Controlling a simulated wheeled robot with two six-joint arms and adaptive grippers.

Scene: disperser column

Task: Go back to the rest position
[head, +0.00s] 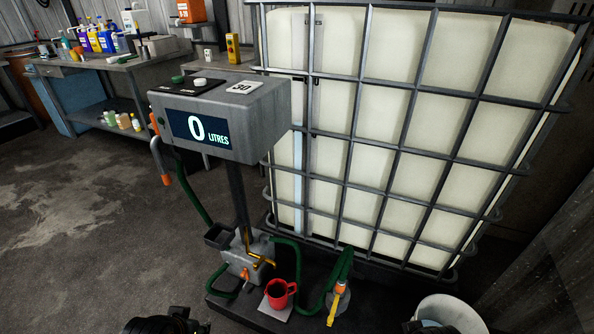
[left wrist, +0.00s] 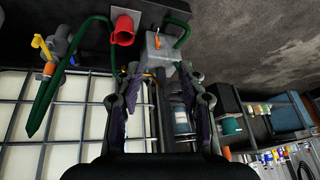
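The disperser column has a grey display head (head: 222,118) reading 0 litres, above a grey pump block (head: 245,258) with an orange-yellow spout. A red mug (head: 280,292) stands on a pale square plate at its foot; the mug also shows in the left wrist view (left wrist: 123,30). My left gripper (left wrist: 161,85) is open, its two fingers spread with nothing held between them. In the head view only a black part of my left arm shows at the bottom edge. A dark piece at the bottom right edge seems to be my right arm; its fingers are hidden.
A caged white tank (head: 390,120) stands behind and right of the column. Green hoses and a yellow-handled valve (head: 337,300) lie near the mug. A white bucket (head: 450,312) is at bottom right. A workbench (head: 110,62) with several bottles stands back left. The left floor is clear.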

